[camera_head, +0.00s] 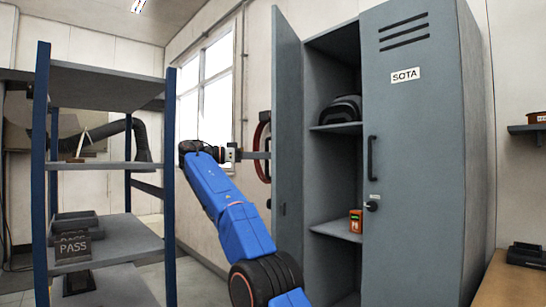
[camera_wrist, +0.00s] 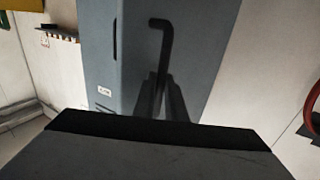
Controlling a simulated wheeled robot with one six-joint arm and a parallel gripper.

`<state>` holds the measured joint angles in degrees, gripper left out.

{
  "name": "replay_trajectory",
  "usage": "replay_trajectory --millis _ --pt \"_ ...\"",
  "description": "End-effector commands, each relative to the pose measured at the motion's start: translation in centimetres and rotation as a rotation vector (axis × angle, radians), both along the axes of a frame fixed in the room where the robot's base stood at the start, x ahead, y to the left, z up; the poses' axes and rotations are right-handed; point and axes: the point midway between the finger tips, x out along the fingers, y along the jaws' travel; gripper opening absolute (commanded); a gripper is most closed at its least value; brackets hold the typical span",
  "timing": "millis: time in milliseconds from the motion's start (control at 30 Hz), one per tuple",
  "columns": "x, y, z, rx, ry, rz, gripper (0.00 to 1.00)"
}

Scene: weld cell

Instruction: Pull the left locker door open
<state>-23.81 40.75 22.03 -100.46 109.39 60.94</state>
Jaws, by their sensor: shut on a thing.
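The left locker door (camera_head: 287,130) is a grey panel standing swung out from the locker, seen nearly edge-on. The left side of the locker interior is exposed. My gripper (camera_head: 258,155) reaches the outer side of this door, its fingertips hidden by the door edge. In the wrist view, which appears upside down, the door's outer face (camera_wrist: 210,50) shows a dark bar handle (camera_wrist: 165,50). My gripper is shut on the handle; the contact itself is partly hidden by the dark slab in front.
The right locker door (camera_head: 420,150), labelled SOTA, is closed. A black bag (camera_head: 342,110) and an orange device (camera_head: 356,221) sit on shelves inside. A blue-post shelf rack (camera_head: 108,87) stands at left. A red hose reel (camera_head: 262,148) is on the wall behind.

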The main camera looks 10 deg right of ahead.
Motion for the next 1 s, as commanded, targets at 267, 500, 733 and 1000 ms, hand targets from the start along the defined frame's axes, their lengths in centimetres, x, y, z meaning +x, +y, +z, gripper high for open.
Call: replay_trajectory --millis 267,500,733,1000 --pt "0.25 0.97 -0.65 0.002 0.012 -0.010 0.00" --pt "0.21 1.08 -0.66 0.002 0.012 -0.011 0.00" --pt "0.22 1.07 -0.65 0.002 0.011 -0.011 0.20" --pt "-0.01 1.18 -0.51 0.003 0.008 -0.013 0.30"
